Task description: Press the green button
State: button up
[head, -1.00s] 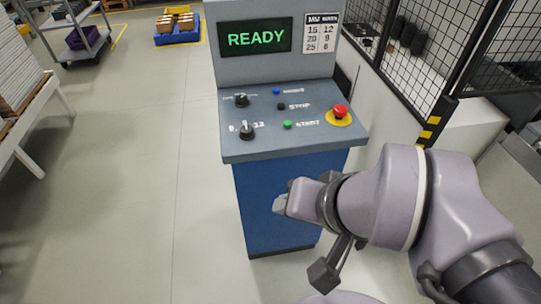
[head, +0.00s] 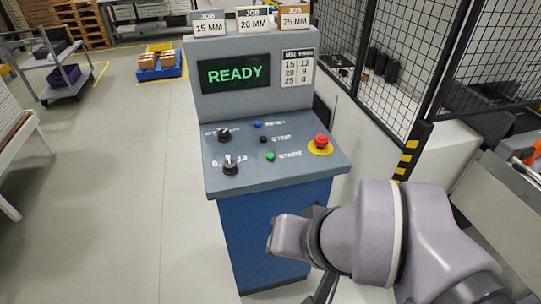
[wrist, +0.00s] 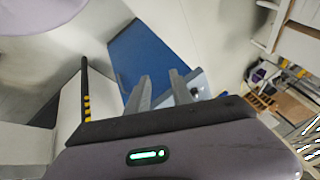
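The green button (head: 270,156) sits beside the START label on the sloped grey panel of a blue control console (head: 262,232). The screen (head: 234,73) above it shows READY in green. My gripper (wrist: 161,80) has its two fingers apart with nothing between them in the wrist view. The blue side of the console (wrist: 145,58) shows beyond the fingers there. In the head view my wrist is low, in front of the console and below the panel's right front edge, apart from the button. The fingers are not clear in that view.
A red emergency button (head: 321,141) on a yellow disc is right of the green one. A black button (head: 263,139), a blue button (head: 257,124) and two dark knobs are close by. A mesh fence (head: 385,60) stands on the right.

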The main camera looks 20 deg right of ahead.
grip_shut()
dwell(1.4)
